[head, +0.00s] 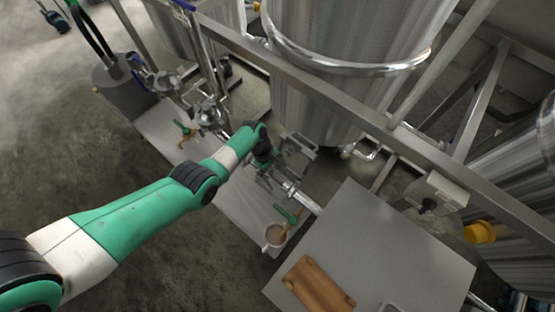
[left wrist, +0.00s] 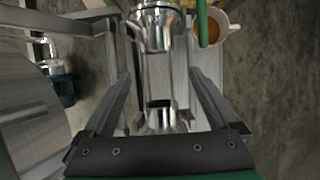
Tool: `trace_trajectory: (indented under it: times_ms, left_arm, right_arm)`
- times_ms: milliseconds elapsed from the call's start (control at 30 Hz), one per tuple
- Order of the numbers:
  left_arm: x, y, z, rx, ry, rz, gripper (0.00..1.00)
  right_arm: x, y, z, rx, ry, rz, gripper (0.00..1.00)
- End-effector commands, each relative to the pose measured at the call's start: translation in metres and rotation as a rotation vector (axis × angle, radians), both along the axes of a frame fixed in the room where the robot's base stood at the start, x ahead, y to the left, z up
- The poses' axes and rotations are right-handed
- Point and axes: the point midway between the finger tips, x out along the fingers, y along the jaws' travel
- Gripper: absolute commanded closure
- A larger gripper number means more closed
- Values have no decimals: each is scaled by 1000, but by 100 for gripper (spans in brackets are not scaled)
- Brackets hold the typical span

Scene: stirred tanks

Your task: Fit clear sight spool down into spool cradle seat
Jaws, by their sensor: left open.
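The clear sight spool (left wrist: 158,78) shows in the left wrist view as a see-through tube between shiny metal flanges. My left gripper (left wrist: 158,88) is open, with one finger on each side of the tube and visible gaps to it. In the head view my left gripper (head: 272,168) is over the bench beside the bright metal pipework (head: 297,194); my wrist hides part of this spot. I cannot tell the spool cradle seat apart from the metal parts around the spool. My right gripper is not in view.
A mug (head: 274,237) with brown contents and a green valve handle (head: 286,214) stand close by on the bench (head: 240,205). A large steel tank (head: 335,60) and frame rails stand behind.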

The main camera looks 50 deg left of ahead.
Motion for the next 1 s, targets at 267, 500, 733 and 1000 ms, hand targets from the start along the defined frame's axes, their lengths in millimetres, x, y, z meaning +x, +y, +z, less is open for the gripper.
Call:
trace_trajectory:
  times_ms: [267,500,733,1000]
  left_arm:
    - [-3,25,68,1,-3,1,6]
    - [-5,38,96,0,-2,0,6]
    - [-6,39,96,0,0,-1,6]
    - [-6,39,96,0,0,-1,6]
  right_arm:
    - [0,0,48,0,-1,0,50]
    - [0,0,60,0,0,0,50]
    - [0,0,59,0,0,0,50]
    - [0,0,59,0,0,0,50]
